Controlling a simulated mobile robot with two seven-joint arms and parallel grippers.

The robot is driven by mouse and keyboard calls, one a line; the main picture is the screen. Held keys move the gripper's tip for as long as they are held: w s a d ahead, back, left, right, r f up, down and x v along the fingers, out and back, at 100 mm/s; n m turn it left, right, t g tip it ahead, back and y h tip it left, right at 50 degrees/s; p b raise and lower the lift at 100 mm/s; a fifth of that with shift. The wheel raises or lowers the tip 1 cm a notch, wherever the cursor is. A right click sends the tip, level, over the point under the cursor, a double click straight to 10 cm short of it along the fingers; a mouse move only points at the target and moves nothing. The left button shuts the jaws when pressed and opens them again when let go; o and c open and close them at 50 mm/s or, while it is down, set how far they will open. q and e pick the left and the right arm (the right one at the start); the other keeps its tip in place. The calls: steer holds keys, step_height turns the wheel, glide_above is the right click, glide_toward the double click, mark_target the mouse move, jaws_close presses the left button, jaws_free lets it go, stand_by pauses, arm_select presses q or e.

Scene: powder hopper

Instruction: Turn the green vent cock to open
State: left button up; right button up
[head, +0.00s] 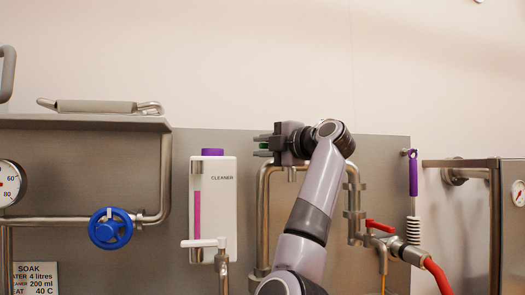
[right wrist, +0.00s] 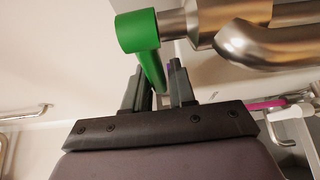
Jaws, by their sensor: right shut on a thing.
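The green vent cock (right wrist: 138,32) shows large in the right wrist view, a round green hub on a steel pipe with a green lever hanging down from it. The lever's lower end passes between the fingers of my right gripper (right wrist: 158,88), which is shut on it. In the head view my right gripper (head: 263,145) is high at the top of the bent pipe, and only a small bit of green shows between its fingers. The rest of the cock is hidden there. My left gripper is not in view.
Steel pipework (head: 262,200) runs below and beside my right arm. A white cleaner dispenser (head: 222,180) hangs to its left, and a blue handwheel (head: 110,228) is further left. A red-handled valve (head: 379,226) and a purple-handled brush (head: 413,175) are to the right.

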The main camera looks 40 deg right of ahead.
steer(key=shift+s+a+f, duration=0.1)
steer(key=shift+s+f, duration=0.1)
steer(key=shift+s, duration=0.15)
steer(key=shift+s+r, duration=0.1)
steer(key=shift+r, duration=0.05)
